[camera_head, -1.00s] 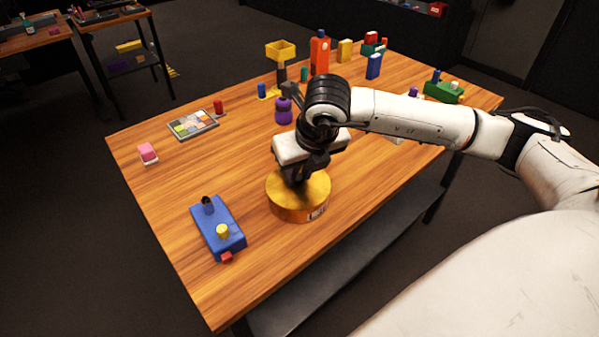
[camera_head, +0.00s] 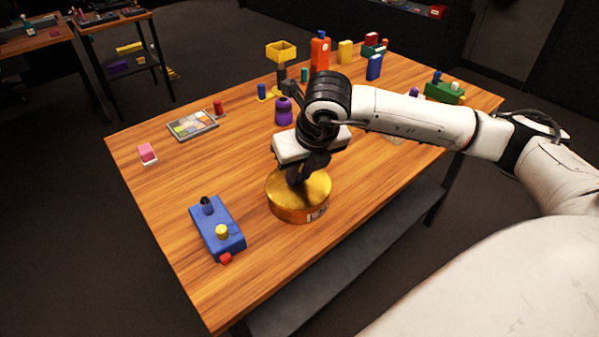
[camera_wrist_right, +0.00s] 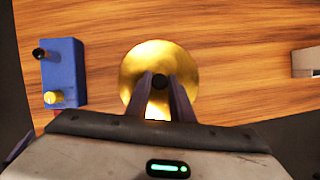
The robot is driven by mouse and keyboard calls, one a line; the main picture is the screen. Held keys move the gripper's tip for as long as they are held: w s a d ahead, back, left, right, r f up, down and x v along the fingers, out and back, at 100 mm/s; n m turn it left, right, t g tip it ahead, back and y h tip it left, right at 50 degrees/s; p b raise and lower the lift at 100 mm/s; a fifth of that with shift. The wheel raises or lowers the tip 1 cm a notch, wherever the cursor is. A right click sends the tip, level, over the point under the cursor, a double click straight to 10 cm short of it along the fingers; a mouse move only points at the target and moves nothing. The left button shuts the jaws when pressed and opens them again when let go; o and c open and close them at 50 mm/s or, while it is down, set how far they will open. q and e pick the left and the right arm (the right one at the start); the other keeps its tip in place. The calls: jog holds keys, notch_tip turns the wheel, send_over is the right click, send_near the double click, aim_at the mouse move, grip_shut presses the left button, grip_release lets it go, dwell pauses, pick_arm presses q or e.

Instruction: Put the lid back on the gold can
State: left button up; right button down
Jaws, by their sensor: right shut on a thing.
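The gold can (camera_head: 290,208) stands upright near the front edge of the wooden table. Its round gold lid (camera_head: 318,187) shows on top of it, with no clear gap between them in the head view. In the right wrist view the lid (camera_wrist_right: 140,75) is a gold disc with a dark knob (camera_wrist_right: 160,81) at its middle. My right gripper (camera_wrist_right: 165,88) points down over the lid and is shut on that knob. In the head view the right gripper (camera_head: 297,180) partly hides the lid's top. My left gripper is not in view.
A blue box (camera_head: 217,230) with a black stick and yellow knob lies left of the can. Behind are a purple object (camera_head: 283,112), a tile tray (camera_head: 192,125) and a pink-and-white block (camera_head: 147,153). Bare table lies between the can and these.

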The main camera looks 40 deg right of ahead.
jog(key=shift+f+b, duration=0.2)
jog(key=shift+b, duration=0.55)
dwell(1.2)
dwell(0.3)
jog(key=c, duration=1)
grip_release()
jog(key=shift+r, duration=0.1)
jog(key=shift+r+p, duration=1.95)
jog(key=shift+r, duration=1.5)
grip_shut()
